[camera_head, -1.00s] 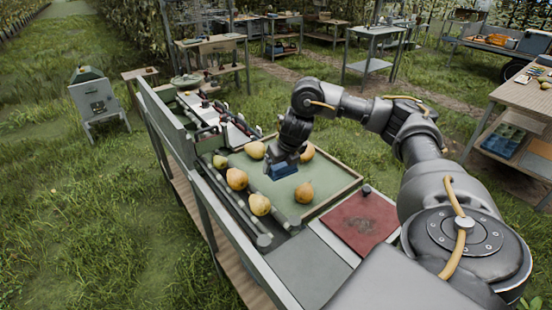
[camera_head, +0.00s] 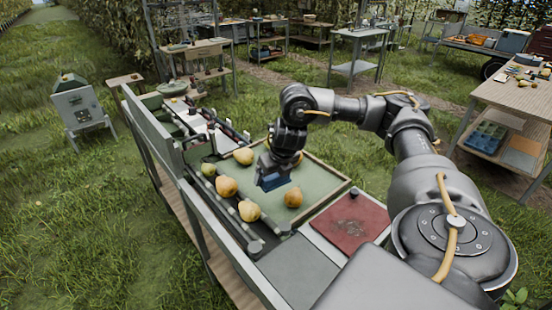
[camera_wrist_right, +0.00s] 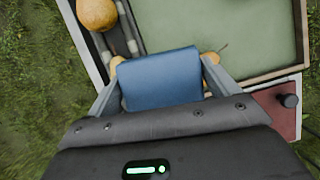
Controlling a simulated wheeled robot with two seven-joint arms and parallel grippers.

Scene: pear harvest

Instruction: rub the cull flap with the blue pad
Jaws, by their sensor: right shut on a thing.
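My right gripper (camera_head: 272,177) is shut on the blue pad (camera_head: 272,182) and holds it over the green tray (camera_head: 318,173), among the pears. In the right wrist view the blue pad (camera_wrist_right: 163,78) sits between the two fingers and hides what is beneath it. I cannot tell whether the pad touches the tray. A red panel (camera_head: 350,222) with a dark knob lies to the right of the tray; it may be the cull flap, but no label shows. My left gripper is out of view.
Several pears lie around the pad, one (camera_head: 293,197) close to its right and others (camera_head: 227,187) to its left by the rollers (camera_head: 252,241). A bare grey panel (camera_head: 298,270) lies in front. A grey box on legs (camera_head: 76,103) stands left on the grass.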

